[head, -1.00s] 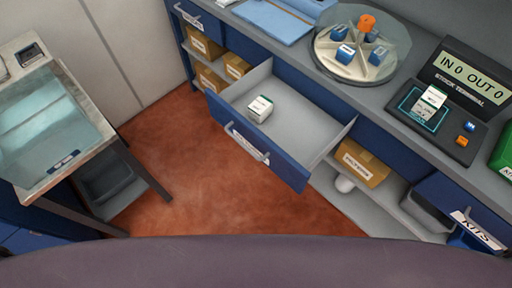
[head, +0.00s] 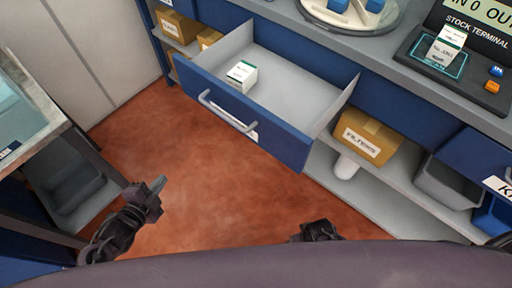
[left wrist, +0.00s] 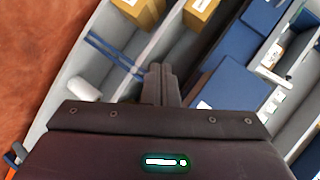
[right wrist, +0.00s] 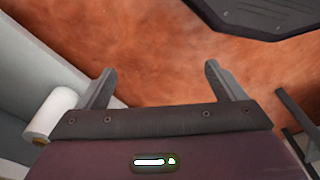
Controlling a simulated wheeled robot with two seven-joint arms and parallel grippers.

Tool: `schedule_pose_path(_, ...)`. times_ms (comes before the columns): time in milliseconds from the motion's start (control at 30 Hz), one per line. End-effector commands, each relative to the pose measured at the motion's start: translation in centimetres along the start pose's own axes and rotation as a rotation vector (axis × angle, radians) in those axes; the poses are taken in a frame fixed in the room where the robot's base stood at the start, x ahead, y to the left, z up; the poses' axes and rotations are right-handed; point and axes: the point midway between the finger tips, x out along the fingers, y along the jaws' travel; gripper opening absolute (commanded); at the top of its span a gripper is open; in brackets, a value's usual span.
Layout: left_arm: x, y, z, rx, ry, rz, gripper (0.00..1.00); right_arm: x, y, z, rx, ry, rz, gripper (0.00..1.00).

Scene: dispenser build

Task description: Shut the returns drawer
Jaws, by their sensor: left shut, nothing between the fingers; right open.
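The returns drawer (head: 282,142) stands pulled out from the blue counter, its front toward me. Its grey bar handle (head: 226,113) crosses the front; the label behind it is too small to read. A white and green box (head: 242,75) sits inside at the left. My left gripper (head: 158,186) is over the floor, below and left of the drawer front, apart from it. It is shut and empty in the left wrist view (left wrist: 160,70). My right gripper is open and empty over the floor in the right wrist view (right wrist: 157,75).
A white and green box (head: 446,46) stands on the stock terminal (head: 482,63). A turntable (head: 345,22) is on the counter. A carton (head: 368,137) and a white roll (head: 346,167) are on the shelf right of the drawer. A bench stands at left; red floor between is clear.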

Motion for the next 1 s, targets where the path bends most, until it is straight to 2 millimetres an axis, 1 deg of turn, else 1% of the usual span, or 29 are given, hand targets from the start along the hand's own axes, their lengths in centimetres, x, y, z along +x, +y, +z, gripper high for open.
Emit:
schedule_pose_path(33, 0.5, -0.3, -2.6, 0.097, 0.093, -0.046, 0.0, 1.4, -0.1, -0.8, -0.003, 0.008, -0.001, 0.9)
schedule_pose_path(67, 0.3, -1.2, -4.4, 0.149, 0.142, -0.074, 0.0, 1.3, -0.1, -1.2, -0.004, 0.008, -0.002, 0.9)
schedule_pose_path(100, -0.1, -2.3, -6.8, 0.215, 0.205, -0.112, 0.0, 1.0, -0.2, -1.7, -0.006, 0.009, -0.002, 0.9)
schedule_pose_path(167, -1.0, -3.5, -10.2, 0.299, 0.29, -0.164, 0.0, 0.5, -0.2, -2.4, -0.009, 0.011, -0.003, 0.9)
schedule_pose_path(200, -1.7, -4.2, -12.2, 0.346, 0.34, -0.196, 0.0, 0.2, -0.2, -2.7, -0.01, 0.01, -0.003, 0.9)
schedule_pose_path(300, -3.4, -5.4, -16.2, 0.429, 0.433, -0.261, 0.0, -0.7, -0.3, -3.2, -0.013, 0.011, -0.003, 0.9)
schedule_pose_path(333, -3.8, -5.6, -17.0, 0.445, 0.452, -0.275, 0.0, -0.9, -0.3, -3.3, -0.013, 0.011, -0.003, 0.9)
schedule_pose_path(400, -4.6, -6.1, -18.4, 0.471, 0.483, -0.298, 0.0, -1.3, -0.3, -3.5, -0.014, 0.01, -0.003, 0.9)
schedule_pose_path(433, -4.8, -6.3, -18.7, 0.478, 0.49, -0.305, 0.0, -1.5, -0.3, -3.5, -0.015, 0.01, -0.003, 0.9)
schedule_pose_path(567, -4.7, -6.8, -19.4, 0.487, 0.498, -0.316, 0.0, -2.0, -0.4, -3.7, -0.016, 0.01, -0.003, 0.9)
schedule_pose_path(767, -3.0, -7.2, -20.4, 0.485, 0.498, -0.319, 0.0, -2.7, -0.5, -3.8, -0.018, 0.009, -0.004, 0.9)
schedule_pose_path(1000, 0.1, -7.9, -22.3, 0.483, 0.494, -0.319, 0.0, -3.3, -0.6, -3.9, -0.021, 0.007, -0.005, 0.9)
